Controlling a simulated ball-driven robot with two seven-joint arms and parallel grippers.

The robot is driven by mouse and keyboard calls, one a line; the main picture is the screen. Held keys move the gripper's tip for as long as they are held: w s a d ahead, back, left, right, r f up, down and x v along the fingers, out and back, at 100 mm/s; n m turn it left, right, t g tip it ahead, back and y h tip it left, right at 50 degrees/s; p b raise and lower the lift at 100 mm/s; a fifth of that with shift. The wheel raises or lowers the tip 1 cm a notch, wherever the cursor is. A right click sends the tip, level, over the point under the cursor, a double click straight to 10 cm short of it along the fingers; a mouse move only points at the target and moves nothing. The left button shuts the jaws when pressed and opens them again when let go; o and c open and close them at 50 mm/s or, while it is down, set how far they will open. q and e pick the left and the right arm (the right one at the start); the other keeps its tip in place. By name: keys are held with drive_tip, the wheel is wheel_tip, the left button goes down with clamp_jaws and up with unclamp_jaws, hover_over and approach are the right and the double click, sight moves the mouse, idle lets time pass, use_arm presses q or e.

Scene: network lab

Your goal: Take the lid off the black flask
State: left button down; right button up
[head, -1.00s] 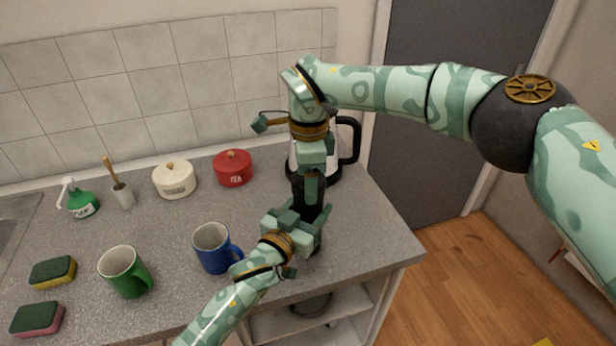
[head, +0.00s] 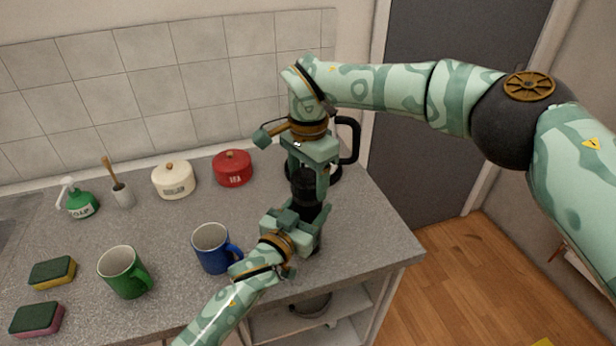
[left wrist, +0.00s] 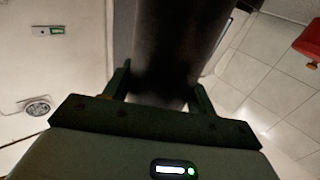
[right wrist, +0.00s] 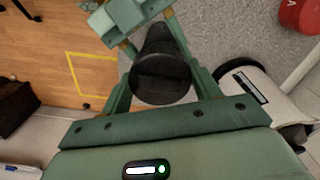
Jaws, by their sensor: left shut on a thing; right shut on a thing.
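The black flask (head: 309,217) stands upright near the right end of the counter, partly hidden by my grippers. My left gripper (head: 305,222) is shut around its body from the front. The dark body also fills the space between the fingers in the left wrist view (left wrist: 175,50). My right gripper (head: 309,180) points down from above and is shut on the black lid (head: 304,178). In the right wrist view the round lid top (right wrist: 162,82) sits between the fingers. I cannot tell whether the lid is apart from the body.
A kettle (head: 350,140) with a black handle stands close behind. A blue mug (head: 211,249) is just left of my left gripper, with a green mug (head: 124,272) beyond. Red (head: 232,170) and cream (head: 174,182) pots stand at the back. The counter ends just right of the flask.

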sight(307, 178)
use_arm(q)
drive_tip(key=shift+a+f, duration=0.1)
drive_tip(key=shift+f, duration=0.15)
use_arm(e)
drive_tip(key=shift+r, duration=1.05)
drive_tip(key=shift+r, duration=2)
use_arm(q)
drive_tip(key=shift+c, duration=2)
unclamp_jaws()
drive_tip(key=shift+r, duration=0.1)
use_arm(e)
drive_tip(key=shift+w, duration=0.1)
